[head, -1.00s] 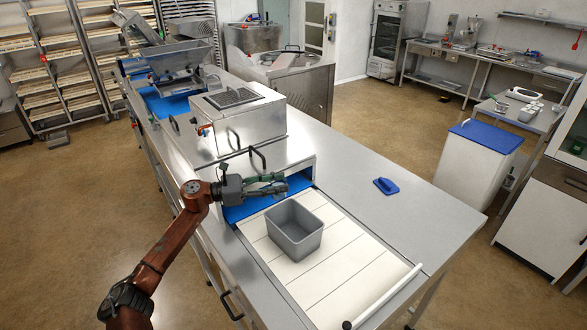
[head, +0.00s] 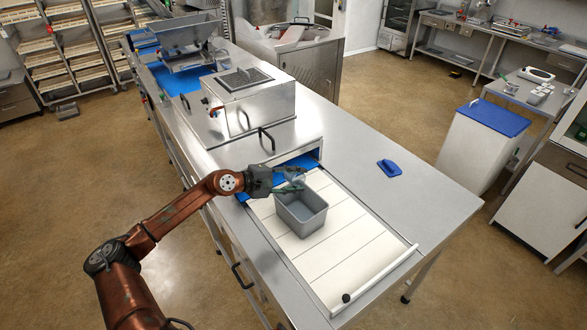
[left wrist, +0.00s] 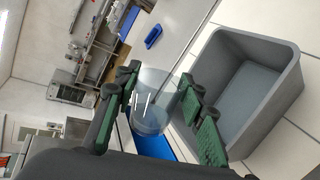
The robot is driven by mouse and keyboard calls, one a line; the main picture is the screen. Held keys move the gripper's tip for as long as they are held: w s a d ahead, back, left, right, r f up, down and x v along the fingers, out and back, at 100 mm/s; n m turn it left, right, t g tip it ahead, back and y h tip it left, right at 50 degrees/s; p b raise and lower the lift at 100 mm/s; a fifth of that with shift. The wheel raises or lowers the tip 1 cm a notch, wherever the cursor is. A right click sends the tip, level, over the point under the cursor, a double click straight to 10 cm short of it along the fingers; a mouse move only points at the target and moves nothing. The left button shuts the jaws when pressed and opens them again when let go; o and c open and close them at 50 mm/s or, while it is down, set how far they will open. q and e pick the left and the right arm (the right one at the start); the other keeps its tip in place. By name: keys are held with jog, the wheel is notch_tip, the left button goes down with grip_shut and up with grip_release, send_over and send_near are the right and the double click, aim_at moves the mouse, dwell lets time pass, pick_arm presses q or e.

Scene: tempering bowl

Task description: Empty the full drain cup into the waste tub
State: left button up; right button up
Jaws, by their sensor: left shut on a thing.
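The grey, open-topped waste tub (head: 316,226) stands on the white slatted surface near the bench end. It also shows at the right of the left wrist view (left wrist: 284,98). My left gripper (head: 292,180) is at the tub's back edge, above the rim. Its green-padded fingers are shut on a clear drain cup (left wrist: 152,90), which lies between them in the left wrist view. The cup is see-through, so I cannot tell its contents or exact tilt. The tub's floor looks bluish grey; I cannot tell whether liquid is in it. My right gripper is not in view.
A steel machine housing (head: 245,105) with handles stands behind the tub. A blue scraper-like item (head: 389,168) lies on the bare steel bench (head: 400,205) to the right. A white bin with a blue lid (head: 494,117) stands on the floor. The front slats are clear.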

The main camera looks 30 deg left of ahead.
pick_arm(q)
jog(key=p, duration=0.2)
jog(key=d+m+p, duration=0.1)
jog(key=shift+s+m+y+p, duration=0.25)
jog(key=shift+m+y+p, duration=0.05)
jog(key=shift+y+p, duration=0.1)
jog(key=shift+d+f+m+y, duration=0.1)
jog(key=shift+d+m+y, duration=0.05)
jog(key=shift+m+y, duration=0.2)
jog(key=m+p, duration=0.1)
jog(key=m+t+y+p, duration=0.1)
jog(key=d+m, duration=0.1)
jog(key=shift+s+f+y+p, duration=0.25)
jog(key=shift+f+y+p, duration=0.1)
jog(key=shift+f+p, duration=0.05)
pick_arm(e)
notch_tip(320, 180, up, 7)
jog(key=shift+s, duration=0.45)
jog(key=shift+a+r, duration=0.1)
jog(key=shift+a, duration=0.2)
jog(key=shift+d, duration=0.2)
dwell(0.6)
